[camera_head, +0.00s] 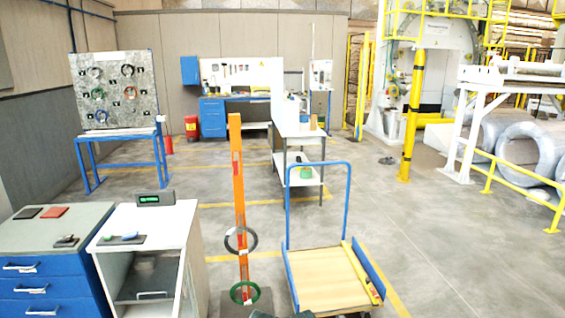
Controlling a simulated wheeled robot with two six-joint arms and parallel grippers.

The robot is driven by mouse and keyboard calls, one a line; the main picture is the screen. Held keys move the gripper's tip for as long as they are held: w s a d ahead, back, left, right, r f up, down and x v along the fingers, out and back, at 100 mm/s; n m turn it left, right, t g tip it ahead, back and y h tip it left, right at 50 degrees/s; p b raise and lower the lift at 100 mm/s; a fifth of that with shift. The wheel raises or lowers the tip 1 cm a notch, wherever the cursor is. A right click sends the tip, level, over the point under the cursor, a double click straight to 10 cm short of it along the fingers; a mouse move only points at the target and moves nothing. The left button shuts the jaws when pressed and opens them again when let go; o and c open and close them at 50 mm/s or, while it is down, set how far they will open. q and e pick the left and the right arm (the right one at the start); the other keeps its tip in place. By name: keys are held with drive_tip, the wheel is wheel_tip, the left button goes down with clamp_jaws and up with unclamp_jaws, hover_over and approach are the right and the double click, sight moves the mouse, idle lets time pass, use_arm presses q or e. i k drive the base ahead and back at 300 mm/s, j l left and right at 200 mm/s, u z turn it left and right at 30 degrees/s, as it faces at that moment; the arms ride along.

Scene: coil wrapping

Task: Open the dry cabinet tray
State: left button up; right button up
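The dry cabinet (196,268) is a white box at the lower left, with a small dark display with green digits (154,198) on top. Its front looks open or glazed; I cannot tell which. Inside is a dark grey tray (140,284) with a light handle-like strip at its front edge. The tray appears to sit within the cabinet; its lower part is near the picture's bottom edge. Neither of my grippers can be made out. Small dark shapes at the bottom centre edge are too cut off to identify.
A blue drawer cabinet (40,288) stands directly left of the dry cabinet. To the right are an orange post (238,170) with rings and a blue-handled flat cart (330,280). Small items lie on the dry cabinet's top. Open floor (440,260) lies farther right.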

sight(159, 284)
drive_tip(key=l+u, duration=1.3)
drive_tip(key=i+j+z, duration=0.15)
drive_tip(key=i+j, duration=0.15)
drive_tip(key=i+j+z, duration=0.1)
drive_tip(key=i+j, duration=0.2)
drive_tip(key=i+j+z, duration=0.15)
drive_tip(key=i+j, duration=0.2)
drive_tip(key=i+j+z, duration=0.1)
drive_tip(key=i+j, duration=0.15)
drive_tip(key=i+j+z, duration=0.15)
drive_tip(key=j, duration=0.35)
drive_tip(key=i+j+z, duration=0.1)
drive_tip(key=i+j, duration=0.25)
drive_tip(key=i+j+z, duration=0.15)
drive_tip(key=j, duration=0.4)
drive_tip(key=i+j+z, duration=0.1)
drive_tip(key=i+j, duration=0.2)
drive_tip(key=j, duration=0.2)
